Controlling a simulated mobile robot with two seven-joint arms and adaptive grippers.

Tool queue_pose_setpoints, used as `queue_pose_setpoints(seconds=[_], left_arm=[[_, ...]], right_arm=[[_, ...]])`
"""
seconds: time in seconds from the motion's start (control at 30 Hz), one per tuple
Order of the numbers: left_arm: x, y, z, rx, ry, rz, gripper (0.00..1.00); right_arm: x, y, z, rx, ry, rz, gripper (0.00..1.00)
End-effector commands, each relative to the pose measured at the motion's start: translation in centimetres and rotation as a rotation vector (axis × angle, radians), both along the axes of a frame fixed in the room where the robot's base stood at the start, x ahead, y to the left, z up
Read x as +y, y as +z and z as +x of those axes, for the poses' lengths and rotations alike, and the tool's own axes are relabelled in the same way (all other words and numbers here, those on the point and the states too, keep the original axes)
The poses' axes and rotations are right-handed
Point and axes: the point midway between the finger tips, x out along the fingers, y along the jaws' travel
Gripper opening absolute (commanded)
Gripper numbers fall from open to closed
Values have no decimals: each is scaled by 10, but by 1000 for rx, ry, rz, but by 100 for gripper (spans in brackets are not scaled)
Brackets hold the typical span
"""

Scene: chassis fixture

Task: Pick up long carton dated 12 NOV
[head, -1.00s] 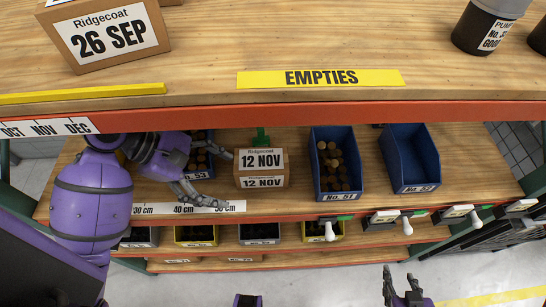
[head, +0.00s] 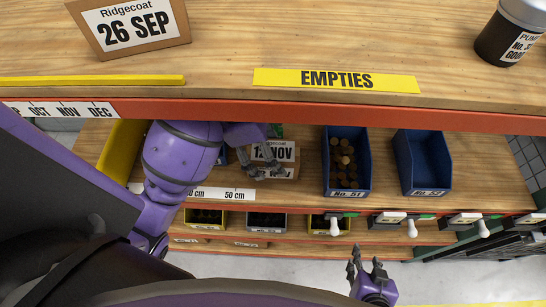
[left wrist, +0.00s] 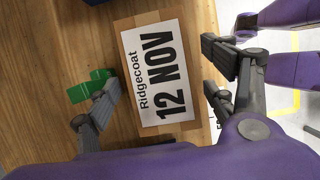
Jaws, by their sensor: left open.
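The brown Ridgecoat carton dated 12 NOV (head: 288,172) lies on the lower shelf, partly covered by my left gripper (head: 262,165) in the head view. In the left wrist view its white label (left wrist: 158,75) fills the middle. My left gripper (left wrist: 163,82) is open there, one finger on each side of the label, above the carton; I cannot tell whether the fingers touch it. My right gripper (head: 366,268) is open and empty, low in front of the shelves, away from the carton.
A green piece (left wrist: 92,86) is beside my left finger. Blue bins No. 51 (head: 346,165) and No. 52 (head: 422,165) stand to the right of the carton. The upper shelf's red edge (head: 330,112) overhangs. A 26 SEP carton (head: 130,27) stands on the upper shelf.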

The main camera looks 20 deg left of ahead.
Motion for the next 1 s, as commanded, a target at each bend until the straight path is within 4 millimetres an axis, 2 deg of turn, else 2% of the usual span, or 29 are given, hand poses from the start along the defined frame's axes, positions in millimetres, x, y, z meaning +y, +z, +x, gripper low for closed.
queue_pose_setpoints(seconds=[0.23,0.3,0.43,0.7,0.77,1.0], left_arm=[[-36,1,10,-3,-2,-1,77],[-38,-12,10,5,0,1,77],[-43,-24,12,1,0,2,77],[-45,-28,13,0,-1,0,77],[-45,-28,13,0,-1,0,71],[-45,-28,13,0,-1,0,40]], right_arm=[[0,1,1,-2,1,-1,40],[0,0,0,0,1,-1,40],[-1,1,2,-3,1,-1,40],[0,1,1,-3,1,-1,40],[0,1,1,-3,1,-1,40],[0,1,1,-3,1,0,40]])
